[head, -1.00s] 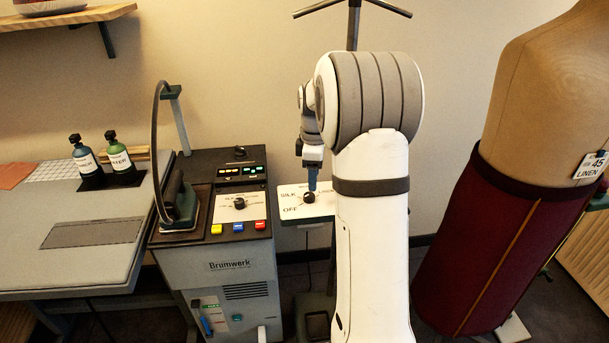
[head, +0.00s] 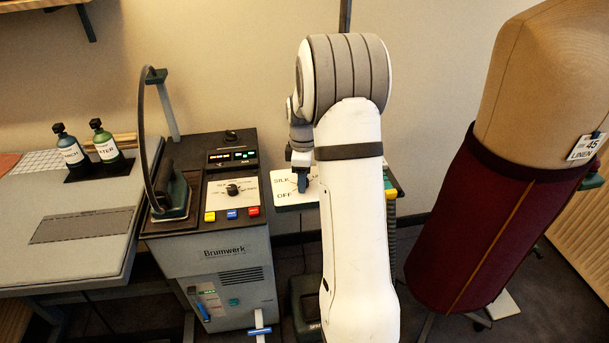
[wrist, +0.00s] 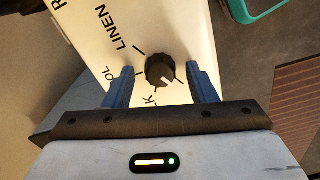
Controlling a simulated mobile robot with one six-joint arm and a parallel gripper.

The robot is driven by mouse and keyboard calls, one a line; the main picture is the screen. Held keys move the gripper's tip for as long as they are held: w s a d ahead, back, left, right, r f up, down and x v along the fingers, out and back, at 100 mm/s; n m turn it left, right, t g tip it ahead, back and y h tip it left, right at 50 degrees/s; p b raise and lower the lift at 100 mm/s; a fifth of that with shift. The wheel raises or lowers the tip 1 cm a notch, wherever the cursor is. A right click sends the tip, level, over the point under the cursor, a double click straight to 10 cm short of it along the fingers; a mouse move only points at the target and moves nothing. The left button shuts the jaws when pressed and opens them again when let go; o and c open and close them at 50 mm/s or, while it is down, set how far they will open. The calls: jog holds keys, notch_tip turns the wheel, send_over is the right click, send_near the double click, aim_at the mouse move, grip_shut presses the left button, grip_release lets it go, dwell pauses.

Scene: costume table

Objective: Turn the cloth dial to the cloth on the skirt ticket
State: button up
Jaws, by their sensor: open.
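The cloth dial is a small black knob (wrist: 160,70) with a white pointer mark, on a white panel (wrist: 100,50). In the wrist view, LINEN is at its upper left, a partly hidden word ending in OL at left, and part of SILK below. The pointer mark faces lower right, away from LINEN. My gripper (wrist: 161,69) is open, with one blue finger on each side of the knob; contact cannot be told. In the head view my gripper (head: 302,183) is low over the panel and hides the knob. The skirt ticket (head: 586,147) reads 45 and LINEN.
The Brumwerk machine (head: 225,250) with another knob (head: 232,189) and coloured buttons stands left of the panel. An iron (head: 172,195) rests on it. Two bottles (head: 70,148) stand on the left table (head: 80,255). The dress form with a maroon skirt (head: 480,225) is at right.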

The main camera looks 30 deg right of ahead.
jog(key=c, duration=0.9)
jog(key=shift+d, duration=0.15)
jog(key=shift+c, duration=0.3)
